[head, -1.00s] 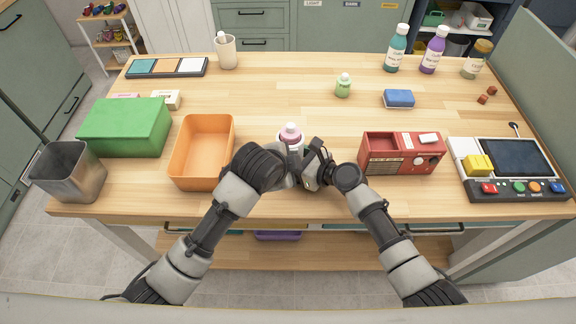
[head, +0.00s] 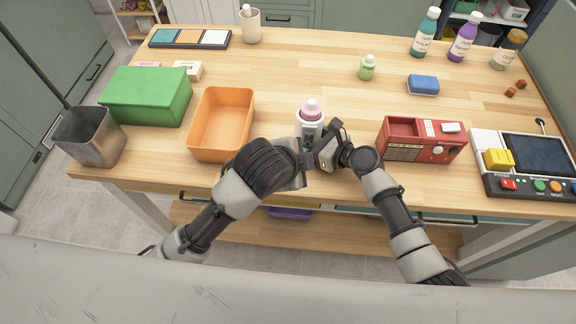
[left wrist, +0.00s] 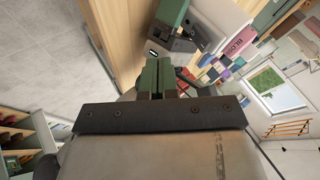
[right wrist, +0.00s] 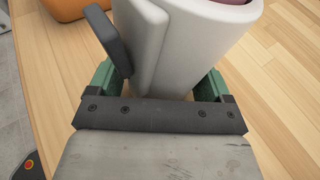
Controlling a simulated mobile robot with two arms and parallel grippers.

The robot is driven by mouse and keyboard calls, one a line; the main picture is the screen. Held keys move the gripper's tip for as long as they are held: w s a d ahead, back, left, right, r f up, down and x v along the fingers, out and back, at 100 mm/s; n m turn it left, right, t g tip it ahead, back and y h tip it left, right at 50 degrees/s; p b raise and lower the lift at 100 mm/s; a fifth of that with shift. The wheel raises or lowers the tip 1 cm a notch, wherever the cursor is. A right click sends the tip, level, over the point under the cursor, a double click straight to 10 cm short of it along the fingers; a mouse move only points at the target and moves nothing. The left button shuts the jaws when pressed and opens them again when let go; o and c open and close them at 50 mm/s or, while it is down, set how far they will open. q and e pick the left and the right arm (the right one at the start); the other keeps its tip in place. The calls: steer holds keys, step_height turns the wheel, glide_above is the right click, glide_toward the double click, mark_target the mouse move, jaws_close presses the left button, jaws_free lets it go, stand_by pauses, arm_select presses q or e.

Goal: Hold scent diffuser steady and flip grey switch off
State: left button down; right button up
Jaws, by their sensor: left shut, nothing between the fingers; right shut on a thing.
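The scent diffuser (head: 309,120), white with a pink top, stands about upright near the table's front edge in the head view. My right gripper (head: 322,147) is at its front and shut on its lower body. In the right wrist view the white body (right wrist: 185,45) sits between the green fingers (right wrist: 158,85). A dark grey switch lever (right wrist: 107,38) sticks out on its left side there. My left gripper (head: 303,163) is just in front of the diffuser, near the right gripper. Its green fingers (left wrist: 160,78) are shut together and empty in the left wrist view.
An orange bin (head: 222,125) and a green box (head: 147,95) stand to the left, with a metal bin (head: 88,137) at the corner. A red radio (head: 420,140) and a control panel (head: 530,160) stand to the right.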

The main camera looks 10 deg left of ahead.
arm_select(q)
steer(key=s+v, duration=0.1)
steer(key=v, duration=0.5)
steer(key=shift+f, duration=0.4)
arm_select(e)
steer(key=o, duration=0.6)
steer(key=shift+w, duration=0.1)
steer(key=shift+d, duration=0.1)
